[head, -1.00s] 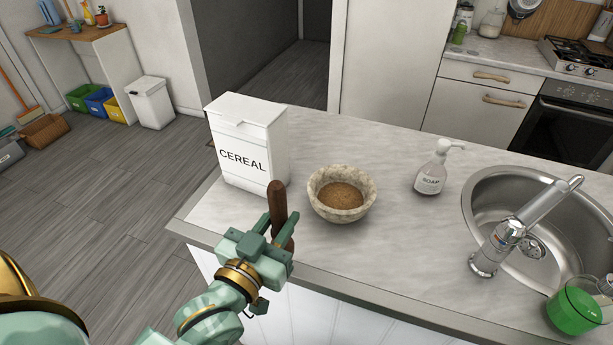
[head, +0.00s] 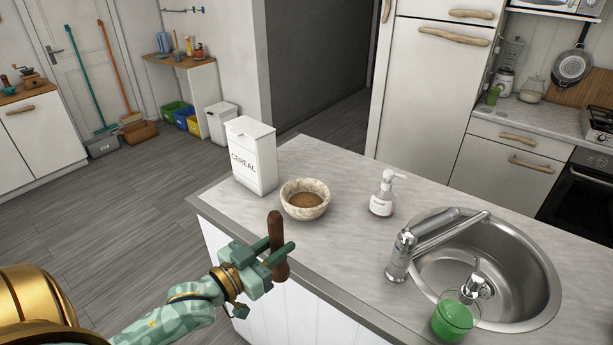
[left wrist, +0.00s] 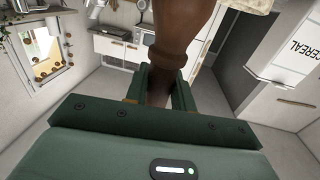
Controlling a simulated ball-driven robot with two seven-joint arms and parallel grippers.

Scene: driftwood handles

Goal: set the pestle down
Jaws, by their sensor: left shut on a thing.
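The pestle (head: 276,243) is dark brown wood and upright in the head view. My left gripper (head: 280,255) is shut on it, in front of the counter's near left edge. In the left wrist view the pestle (left wrist: 183,35) rises between the fingers of my left gripper (left wrist: 168,85). The stone mortar (head: 305,200), with brown grounds inside, sits on the counter (head: 345,235), beyond the gripper and to its right. I cannot tell how high the pestle's lower end is against the counter top. My right gripper is not in view.
A white cereal box (head: 251,155) stands left of the mortar. A soap bottle (head: 383,195), the tap (head: 402,255), the sink (head: 510,285) and a cup of green liquid (head: 455,318) are to the right. Bare counter lies between mortar and tap.

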